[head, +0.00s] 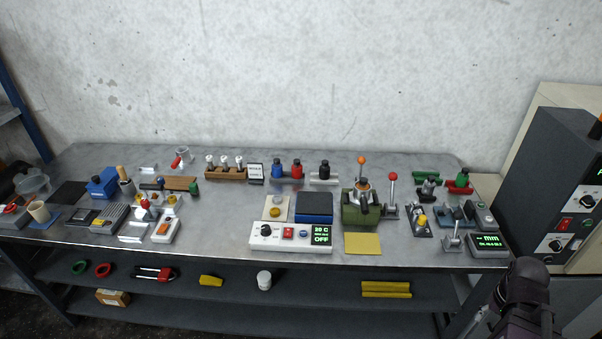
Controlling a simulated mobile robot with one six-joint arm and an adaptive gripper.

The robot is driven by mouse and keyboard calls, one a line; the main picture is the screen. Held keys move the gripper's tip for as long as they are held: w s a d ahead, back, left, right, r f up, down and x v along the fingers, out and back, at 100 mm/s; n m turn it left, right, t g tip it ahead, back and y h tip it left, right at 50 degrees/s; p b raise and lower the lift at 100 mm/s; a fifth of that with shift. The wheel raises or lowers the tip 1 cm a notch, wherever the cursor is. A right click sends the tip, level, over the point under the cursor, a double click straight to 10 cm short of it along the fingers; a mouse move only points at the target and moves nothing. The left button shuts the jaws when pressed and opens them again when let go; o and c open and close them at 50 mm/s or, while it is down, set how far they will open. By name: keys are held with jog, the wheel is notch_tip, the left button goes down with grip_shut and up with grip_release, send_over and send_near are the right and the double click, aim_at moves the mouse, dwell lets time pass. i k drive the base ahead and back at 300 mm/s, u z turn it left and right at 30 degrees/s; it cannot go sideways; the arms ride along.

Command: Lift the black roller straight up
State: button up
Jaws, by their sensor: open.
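A black upright piece (324,169) stands on a light grey base at the back middle of the bench. It looks like the black roller, but it is too small to be sure. Nothing touches it from above. A blue piece (277,169) and a red piece (297,169) of similar shape stand to its left on a grey base. A dark part of my arm shows at the lower right corner, far from the black piece. My gripper's fingertips cannot be made out in this view.
A green device (361,207) with an orange-knobbed lever and a red-knobbed lever (391,194) stand to the right and in front. A dark blue pad (314,206) lies in front. A wooden rack (226,174) is at left. A tall dark cabinet (559,185) borders the right.

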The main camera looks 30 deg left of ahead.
aim_at(325, 168)
jog(key=u, duration=0.95)
jog(key=i, duration=1.5)
